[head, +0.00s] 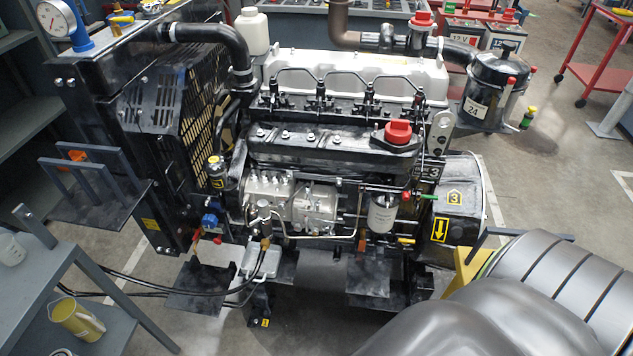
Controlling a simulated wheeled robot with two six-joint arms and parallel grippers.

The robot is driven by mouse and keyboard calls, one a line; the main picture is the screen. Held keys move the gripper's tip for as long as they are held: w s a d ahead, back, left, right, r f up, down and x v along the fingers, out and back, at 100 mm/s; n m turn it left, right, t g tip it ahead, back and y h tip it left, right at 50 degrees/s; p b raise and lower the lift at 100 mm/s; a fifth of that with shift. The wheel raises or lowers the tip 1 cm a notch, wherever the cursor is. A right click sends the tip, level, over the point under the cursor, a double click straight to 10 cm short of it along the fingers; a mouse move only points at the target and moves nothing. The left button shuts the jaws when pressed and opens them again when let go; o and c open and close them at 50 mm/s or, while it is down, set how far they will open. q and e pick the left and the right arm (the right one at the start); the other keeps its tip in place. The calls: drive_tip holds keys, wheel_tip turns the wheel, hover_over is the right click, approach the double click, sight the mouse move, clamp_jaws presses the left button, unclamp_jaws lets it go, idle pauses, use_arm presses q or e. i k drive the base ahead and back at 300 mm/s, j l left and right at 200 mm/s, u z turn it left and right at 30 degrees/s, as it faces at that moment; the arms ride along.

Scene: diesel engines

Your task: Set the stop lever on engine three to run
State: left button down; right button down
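Engine three (345,150) is a black engine with a pale grey top cover, seen from above in the head view. I cannot tell for sure which part is the stop lever. Neither of my grippers is in view.
Large grey rounded shapes (500,310) fill the lower right. A shelf cart (95,275) stands at the lower left. Black hoses (150,285) run from it toward the engine. A red trolley (600,75) stands at the upper right. Floor (545,180) shows right of the engine.

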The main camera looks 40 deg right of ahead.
sight(307, 189)
drive_tip(key=k+z, duration=0.1)
drive_tip(key=z, duration=0.25)
drive_tip(key=k+z, duration=0.1)
drive_tip(key=z, duration=0.2)
drive_tip(key=k+l+z, duration=0.1)
drive_tip(key=z, duration=0.25)
